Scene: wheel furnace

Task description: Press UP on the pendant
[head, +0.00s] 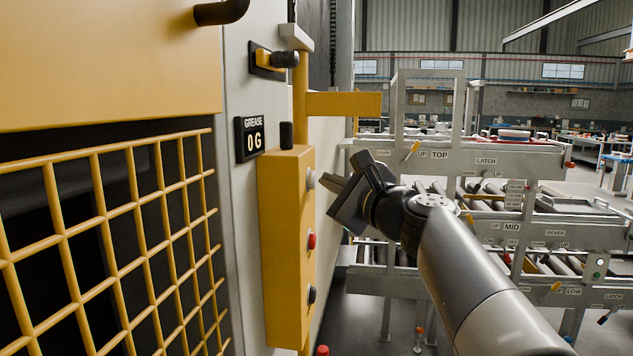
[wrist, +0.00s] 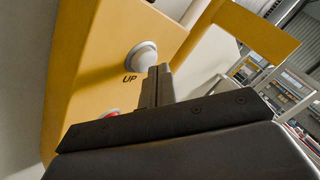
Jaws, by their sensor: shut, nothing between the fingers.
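The pendant (head: 285,250) is a tall yellow box beside the pale cabinet wall, left of my gripper. The white UP button (head: 310,179) is the top one on its right-hand face. In the wrist view the round white UP button (wrist: 140,57) shows with the label "UP" below it. My gripper (head: 329,187) is shut and empty, its fingers pointing at the pendant close to the UP button. In the wrist view its closed fingertips (wrist: 159,70) appear just right of the button; I cannot tell whether they touch it.
A red button (head: 312,240) and a black button (head: 312,294) sit lower on the pendant. A yellow bar (head: 343,104) juts right above my gripper. A yellow grid guard (head: 110,230) fills the left. A multi-level roller rack (head: 480,160) stands behind my arm.

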